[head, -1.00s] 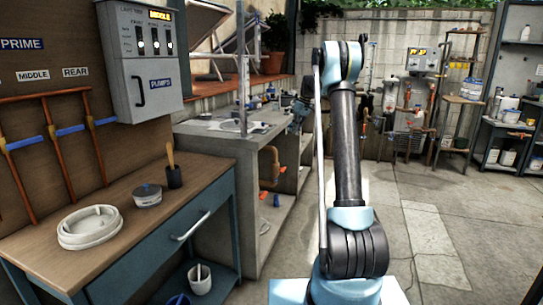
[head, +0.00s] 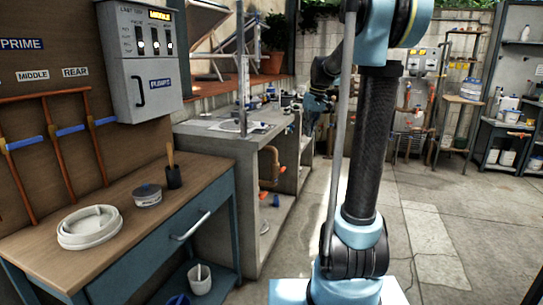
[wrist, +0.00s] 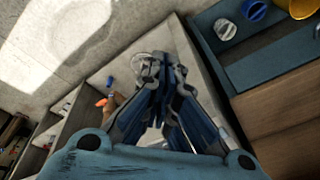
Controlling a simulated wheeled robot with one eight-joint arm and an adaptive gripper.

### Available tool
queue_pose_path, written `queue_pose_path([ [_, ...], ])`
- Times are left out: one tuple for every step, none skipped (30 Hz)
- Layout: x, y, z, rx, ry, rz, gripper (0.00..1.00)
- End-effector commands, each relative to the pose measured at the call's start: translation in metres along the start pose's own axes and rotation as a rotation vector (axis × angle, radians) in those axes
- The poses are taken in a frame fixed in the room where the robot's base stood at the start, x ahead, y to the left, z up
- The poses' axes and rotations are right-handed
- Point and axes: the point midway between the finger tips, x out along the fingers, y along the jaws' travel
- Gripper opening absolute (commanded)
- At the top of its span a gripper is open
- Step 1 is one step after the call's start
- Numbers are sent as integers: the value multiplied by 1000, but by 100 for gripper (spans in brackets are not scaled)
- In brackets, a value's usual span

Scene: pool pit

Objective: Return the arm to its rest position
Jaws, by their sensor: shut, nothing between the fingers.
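My gripper (wrist: 158,62) shows in the wrist view with its fingers together and nothing between them. In the head view my arm (head: 372,150) rises from its base, its elbow at the top edge of the picture. The forearm runs back from the elbow, away from the camera.
The concrete counter (head: 245,140) with open shelves stands left of my arm. A wooden-topped workbench (head: 115,205) holds a white coiled hose (head: 90,230). A grey control box (head: 143,60) hangs above it. Shelving (head: 510,125) stands at the right. The paved floor (head: 455,215) right of my arm is clear.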

Motion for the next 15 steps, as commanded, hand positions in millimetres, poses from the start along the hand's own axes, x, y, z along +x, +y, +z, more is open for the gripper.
queue_pose_path([
  [-1, -6, 17, 11, 0, 6, 0],
  [-2, -8, 26, 19, 0, 9, 0],
  [-2, -12, 38, 30, 1, 14, 0],
  [-2, -15, 46, 37, 1, 17, 0],
  [-1, -17, 55, 44, 1, 21, 0],
  [-1, -20, 67, 55, 1, 26, 0],
  [0, -23, 76, 63, 2, 31, 0],
  [1, -25, 85, 70, 2, 34, 0],
  [2, -29, 96, 80, 3, 39, 0],
  [3, -31, 105, 88, 4, 43, 0],
  [5, -34, 114, 96, 4, 46, 0],
  [7, -37, 126, 105, 5, 51, 0],
  [8, -39, 134, 113, 6, 55, 0],
  [10, -41, 143, 121, 7, 59, 0],
  [13, -44, 155, 131, 7, 64, 0],
])
